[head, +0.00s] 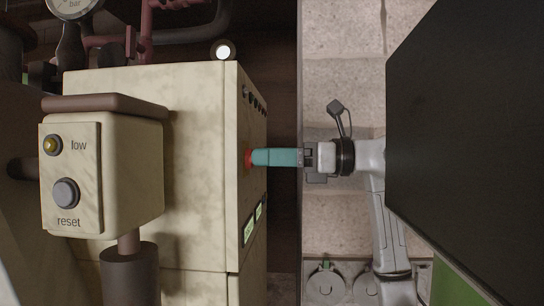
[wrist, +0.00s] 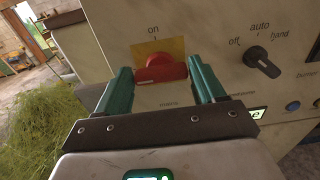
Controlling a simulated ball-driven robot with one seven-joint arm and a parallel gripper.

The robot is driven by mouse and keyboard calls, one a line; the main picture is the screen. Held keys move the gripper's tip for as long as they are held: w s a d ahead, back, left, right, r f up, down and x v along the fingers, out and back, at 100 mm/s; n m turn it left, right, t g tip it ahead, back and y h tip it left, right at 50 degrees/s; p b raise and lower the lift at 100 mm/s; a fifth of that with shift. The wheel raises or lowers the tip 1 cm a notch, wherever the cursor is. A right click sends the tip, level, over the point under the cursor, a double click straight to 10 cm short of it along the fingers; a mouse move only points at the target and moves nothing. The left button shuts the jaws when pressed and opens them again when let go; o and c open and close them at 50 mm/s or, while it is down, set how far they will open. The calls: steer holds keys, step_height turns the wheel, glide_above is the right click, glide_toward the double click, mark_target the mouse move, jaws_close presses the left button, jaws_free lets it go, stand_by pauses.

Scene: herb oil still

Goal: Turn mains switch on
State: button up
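The mains switch is a red rotary handle (wrist: 160,68) on a yellow plate (wrist: 143,49), with "on" printed above it; the label below is partly covered. Its bar lies roughly level in the wrist view. In the head view the red handle (head: 249,158) shows edge-on at the cabinet face. My gripper (wrist: 164,90) is open, its two teal fingers left and right of the handle, with a gap visible on each side. In the head view my gripper (head: 262,157) reaches in from the right, its tips at the red handle; whether they touch it is unclear.
A black selector knob (wrist: 262,62) marked off, auto and hand sits right of the switch, with a blue button (wrist: 292,107) below it. The cream cabinet (head: 150,84) carries a box with "low" and "reset" (head: 66,193). A dark panel (head: 465,130) stands at right.

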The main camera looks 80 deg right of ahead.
steer(key=c, duration=0.6)
steer(key=shift+m, duration=0.3)
steer(key=m+p, duration=0.1)
steer(key=m, duration=0.3)
steer(key=m+p, duration=0.1)
steer(key=m, duration=0.3)
steer(key=m+p, duration=0.2)
steer(key=m, duration=0.2)
steer(key=shift+d+m, duration=0.3)
steer(key=shift+m, duration=0.1)
steer(key=shift+f+m+p, duration=0.2)
steer(key=shift+m+p, duration=0.95)
steer(key=shift+m, duration=1.45)
steer(key=o, duration=1.1)
steer(key=shift+c, duration=0.2)
